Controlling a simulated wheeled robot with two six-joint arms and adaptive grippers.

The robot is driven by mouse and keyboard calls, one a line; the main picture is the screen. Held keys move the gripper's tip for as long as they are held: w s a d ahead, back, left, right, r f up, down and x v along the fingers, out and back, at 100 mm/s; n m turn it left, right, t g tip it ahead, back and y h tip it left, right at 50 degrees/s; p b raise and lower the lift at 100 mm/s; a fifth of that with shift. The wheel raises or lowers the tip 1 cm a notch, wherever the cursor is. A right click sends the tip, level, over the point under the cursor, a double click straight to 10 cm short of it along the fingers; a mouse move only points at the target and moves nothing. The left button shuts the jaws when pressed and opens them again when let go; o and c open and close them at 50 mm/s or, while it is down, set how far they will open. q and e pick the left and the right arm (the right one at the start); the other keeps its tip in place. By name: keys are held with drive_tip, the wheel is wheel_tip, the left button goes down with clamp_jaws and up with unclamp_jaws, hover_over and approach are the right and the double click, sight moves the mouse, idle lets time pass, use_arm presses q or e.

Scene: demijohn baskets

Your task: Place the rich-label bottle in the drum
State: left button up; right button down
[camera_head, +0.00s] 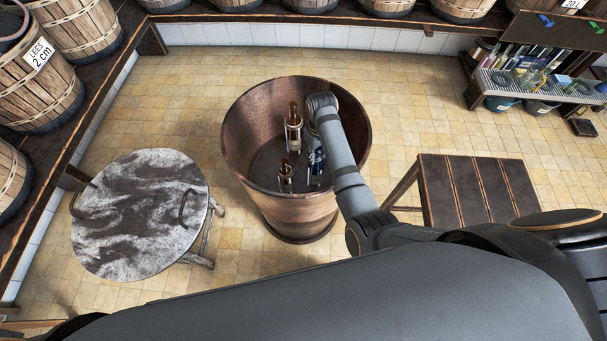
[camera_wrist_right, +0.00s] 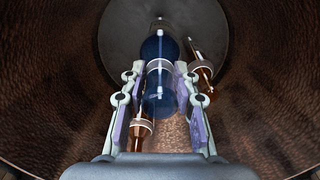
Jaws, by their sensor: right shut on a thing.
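The drum (camera_head: 290,208), a wide brown tub, stands upright mid-floor in the head view; its inner wall (camera_wrist_right: 55,85) fills the right wrist view. My right gripper (camera_wrist_right: 157,76) reaches down inside it and is shut on a blue bottle (camera_wrist_right: 160,100) with pale bands. The bottle shows partly in the head view (camera_head: 317,160), behind my arm. Two amber bottles with pale labels stand in the drum, a taller one (camera_head: 293,135) and a shorter one (camera_head: 285,180). Whether the blue bottle's base touches the drum floor is unclear. My left gripper is out of view.
A round marbled table (camera_head: 135,215) with dark handles stands left of the drum. A dark slatted table (camera_head: 470,190) stands to the right. Barrels (camera_head: 40,85) line the left and back shelves. A rack (camera_head: 530,75) with bottles is at the back right. Tiled floor between is clear.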

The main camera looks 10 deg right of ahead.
sight(316, 168)
wheel_tip(316, 168, down, 5)
drive_tip(key=shift+f+b, duration=0.1)
drive_tip(key=shift+b, duration=0.3)
drive_tip(key=shift+f+b, duration=0.45)
drive_tip(key=shift+f, duration=1.45)
drive_tip(key=c, duration=1)
unclamp_jaws()
wheel_tip(316, 168, up, 12)
drive_tip(key=shift+r+p, duration=0.15)
drive_tip(key=shift+p, duration=1.05)
